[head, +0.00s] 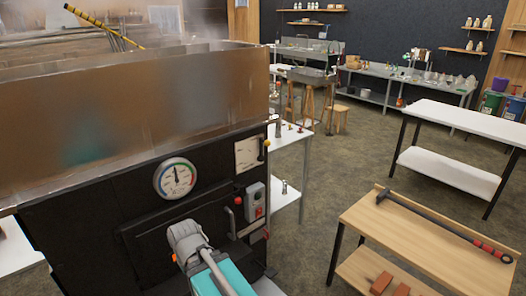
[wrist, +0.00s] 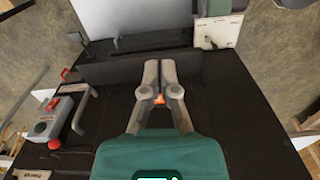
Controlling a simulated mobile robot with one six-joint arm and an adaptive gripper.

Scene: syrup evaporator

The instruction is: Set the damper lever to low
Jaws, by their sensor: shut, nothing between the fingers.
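A cream plate (head: 248,153) is on the upper right of the dark evaporator front in the head view. A thin dark lever with a yellow knob (head: 267,144) stands at its right edge and looks like the damper lever; its marked setting is too small to read. In the wrist view a cream plate (wrist: 218,31) is at the upper right, with a dark green part above it. My gripper (wrist: 160,64) is shut and empty, its fingertips together over the dark front, apart from the plate.
A round dial gauge (head: 175,178) is left of the plate. A grey control box (head: 254,201) with a red button is below the plate; a box with a red button (wrist: 55,144) is left in the wrist view.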

